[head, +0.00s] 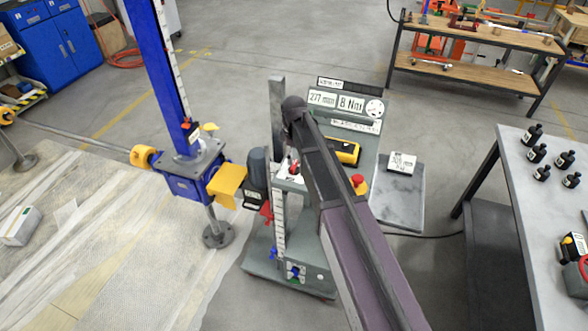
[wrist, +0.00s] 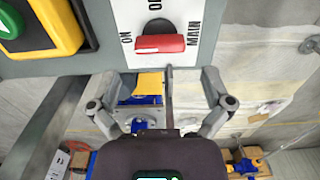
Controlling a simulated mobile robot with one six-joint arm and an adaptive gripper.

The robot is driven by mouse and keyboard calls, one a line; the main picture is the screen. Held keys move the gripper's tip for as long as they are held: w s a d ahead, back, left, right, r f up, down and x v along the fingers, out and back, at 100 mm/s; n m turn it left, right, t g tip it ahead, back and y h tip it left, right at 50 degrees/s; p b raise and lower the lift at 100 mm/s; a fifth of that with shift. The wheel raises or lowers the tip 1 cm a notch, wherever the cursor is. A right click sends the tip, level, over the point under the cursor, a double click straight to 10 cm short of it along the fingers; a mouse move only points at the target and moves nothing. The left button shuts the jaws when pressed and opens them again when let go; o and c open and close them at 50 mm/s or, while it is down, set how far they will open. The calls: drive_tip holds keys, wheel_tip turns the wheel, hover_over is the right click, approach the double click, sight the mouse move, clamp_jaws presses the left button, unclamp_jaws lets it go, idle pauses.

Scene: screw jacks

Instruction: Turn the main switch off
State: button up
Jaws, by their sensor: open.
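The main switch (wrist: 160,44) has a red handle on a white plate (wrist: 202,12) lettered ON and MAIN, with a partly cut-off word at the top of the picture. The handle lies crosswise in the wrist view, with ON beside its left end; I cannot tell its exact setting. In the head view a small red part on a white plate (head: 293,167), left of my arm, looks like the same switch. My gripper (wrist: 158,84) is open and empty, its fingers spread below the switch in the picture and apart from it. In the head view my arm hides the gripper.
A yellow box with a green button (wrist: 12,20) sits left of the switch. The panel has displays (head: 335,101) and a red emergency button (head: 358,181). A blue screw jack (head: 195,170) stands left. A bench with black bottles (head: 530,135) is at right.

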sight(294, 164)
drive_tip(key=shift+f+b, duration=2.05)
drive_tip(key=shift+f, duration=0.3)
drive_tip(key=c, duration=1)
